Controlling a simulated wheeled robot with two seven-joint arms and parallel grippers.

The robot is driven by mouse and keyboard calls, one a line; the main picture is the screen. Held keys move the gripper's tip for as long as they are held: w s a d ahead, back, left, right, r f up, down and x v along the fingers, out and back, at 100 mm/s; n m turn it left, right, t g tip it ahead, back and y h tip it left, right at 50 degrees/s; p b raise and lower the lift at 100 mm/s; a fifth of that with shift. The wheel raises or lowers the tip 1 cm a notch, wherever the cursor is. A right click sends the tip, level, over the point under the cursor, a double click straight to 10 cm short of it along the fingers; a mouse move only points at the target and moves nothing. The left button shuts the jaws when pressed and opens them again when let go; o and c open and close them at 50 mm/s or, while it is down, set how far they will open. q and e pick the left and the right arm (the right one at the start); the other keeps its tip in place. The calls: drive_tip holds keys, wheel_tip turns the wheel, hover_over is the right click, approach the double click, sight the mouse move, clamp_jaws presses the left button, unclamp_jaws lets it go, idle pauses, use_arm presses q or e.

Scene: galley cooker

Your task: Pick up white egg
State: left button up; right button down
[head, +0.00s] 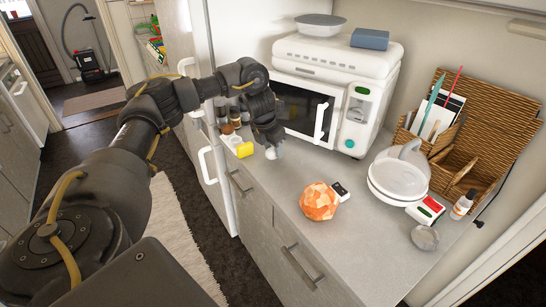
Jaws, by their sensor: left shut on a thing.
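A small white egg (275,153) shows at the tips of my left gripper (272,145), near the counter's front edge. The left gripper comes down from above and is shut on the egg. The fingers and dark wrist hide part of the egg, and I cannot tell whether it touches the counter (270,185). My right gripper is not in view.
A white microwave (335,75) stands just behind the gripper. A yellow item (245,150) and small jars (230,138) are to its left.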

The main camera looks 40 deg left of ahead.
use_arm(q)
drive_tip(key=s+a+r+p, duration=0.4)
drive_tip(key=s+r, duration=0.6)
drive_tip(key=s, duration=0.3)
drive_tip(key=w+a+r+p, duration=0.3)
drive_tip(key=w+a+p, duration=0.25)
drive_tip(key=a, duration=0.25)
drive_tip(key=w+a+f, duration=0.6)
drive_tip(key=shift+w+f, duration=0.2)
drive_tip(key=shift+w, duration=0.05)
drive_tip(key=shift+a, duration=0.1)
drive_tip(key=shift+f, duration=0.15)
drive_tip(key=shift+f+b, duration=0.45)
drive_tip(key=shift+f, duration=1.45)
drive_tip(key=shift+f+b, duration=0.85)
drive_tip(key=shift+f, duration=0.8)
